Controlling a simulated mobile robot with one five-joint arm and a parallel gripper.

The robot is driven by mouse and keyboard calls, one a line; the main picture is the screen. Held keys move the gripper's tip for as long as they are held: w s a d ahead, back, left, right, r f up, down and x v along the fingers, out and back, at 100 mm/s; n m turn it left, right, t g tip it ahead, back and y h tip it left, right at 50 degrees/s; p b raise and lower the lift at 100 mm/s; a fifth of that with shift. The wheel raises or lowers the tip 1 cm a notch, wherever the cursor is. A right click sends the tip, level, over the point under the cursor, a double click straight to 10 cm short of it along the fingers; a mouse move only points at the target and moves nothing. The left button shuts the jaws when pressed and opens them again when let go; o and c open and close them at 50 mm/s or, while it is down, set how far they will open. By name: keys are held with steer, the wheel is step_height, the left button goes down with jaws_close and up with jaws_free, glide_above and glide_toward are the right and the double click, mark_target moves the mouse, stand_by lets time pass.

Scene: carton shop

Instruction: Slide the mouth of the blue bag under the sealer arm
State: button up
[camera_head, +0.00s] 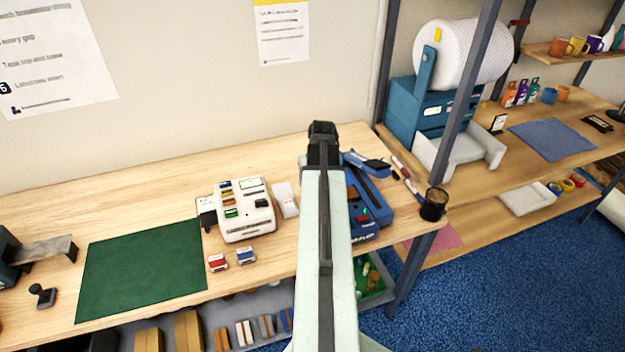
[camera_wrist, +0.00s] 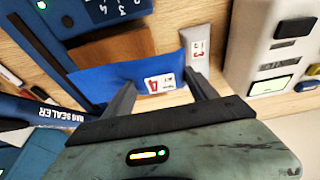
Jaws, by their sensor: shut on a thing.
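The blue bag (camera_wrist: 112,82) lies flat in the wrist view, with a white label with red marks near its right end. My gripper (camera_wrist: 161,80) is shut on the blue bag, one finger on each side. The bag's left end reaches the blue sealer (camera_wrist: 100,12), close to its dark strip. My arm hides the bag there.
A white machine (camera_head: 247,210) stands left of my arm, with a pale packet (camera_head: 285,199) between them. Red and blue small boxes lie at the table's front edge. A green mat (camera_head: 143,270) is further left. A dark cup (camera_head: 433,204) stands at the right corner.

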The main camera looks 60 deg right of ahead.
steer(key=f+b, duration=0.2)
steer(key=d+f, duration=0.1)
steer(key=shift+s+f+b, duration=0.3)
steer(key=shift+b, duration=0.1)
steer(key=s+d, duration=0.2)
steer(key=d, duration=0.1)
steer(key=shift+s+f, duration=0.1)
steer(key=shift+s+d+f+b, duration=0.2)
steer(key=shift+s+d+b, duration=0.1)
steer(key=shift+s+d, duration=0.5)
steer(key=shift+w+d, duration=0.1)
steer(key=shift+f, duration=0.15)
steer(key=o, duration=1.5)
steer(key=shift+w+a+r+p, duration=0.1)
steer(key=shift+a+r+p, duration=0.05)
steer(key=shift+r+p, duration=0.85)
steer(key=shift+w+a+r+p, duration=0.1)
steer(key=shift+a+r+p, duration=0.1)
steer(key=shift+r+p, duration=0.8)
steer(key=shift+w+a+r+p, duration=0.1)
steer(key=shift+a+r+p, duration=0.05)
steer(key=shift+r+p, duration=0.8)
